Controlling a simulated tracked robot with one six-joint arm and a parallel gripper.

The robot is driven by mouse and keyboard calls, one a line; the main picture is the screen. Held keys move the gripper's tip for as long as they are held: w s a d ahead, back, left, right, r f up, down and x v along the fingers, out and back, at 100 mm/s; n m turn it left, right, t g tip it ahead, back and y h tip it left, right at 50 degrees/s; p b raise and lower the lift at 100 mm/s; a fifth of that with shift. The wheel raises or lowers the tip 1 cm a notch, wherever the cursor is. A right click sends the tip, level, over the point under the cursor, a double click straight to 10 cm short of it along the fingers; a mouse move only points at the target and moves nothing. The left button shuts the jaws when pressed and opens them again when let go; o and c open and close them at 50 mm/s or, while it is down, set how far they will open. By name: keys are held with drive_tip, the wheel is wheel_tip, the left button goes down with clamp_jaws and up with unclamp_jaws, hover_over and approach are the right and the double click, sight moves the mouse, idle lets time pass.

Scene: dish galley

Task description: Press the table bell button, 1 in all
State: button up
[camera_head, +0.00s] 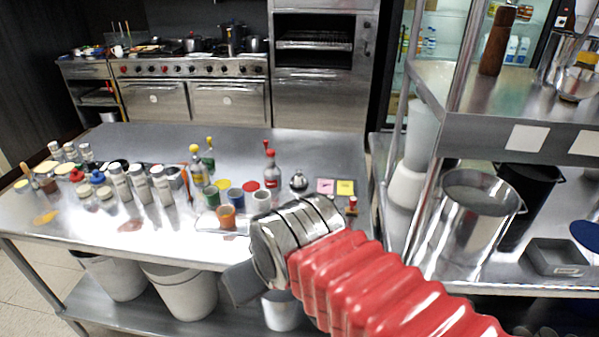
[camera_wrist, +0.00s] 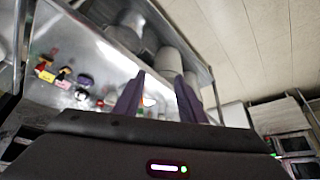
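The table bell (camera_head: 298,182), a small silver dome with a dark knob on top, stands upright on the steel table (camera_head: 330,148), right of the red-capped bottle. My gripper (camera_head: 243,284) is a dark shape at the end of my red arm, at the table's front edge and apart from the bell. In the wrist view, the two dark fingers of my gripper (camera_wrist: 160,76) stand apart with nothing held between them.
A steel shelf rack (camera_head: 480,85) with a large pot (camera_head: 470,225) stands at the right.

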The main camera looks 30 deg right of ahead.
clamp_jaws()
idle(1.5)
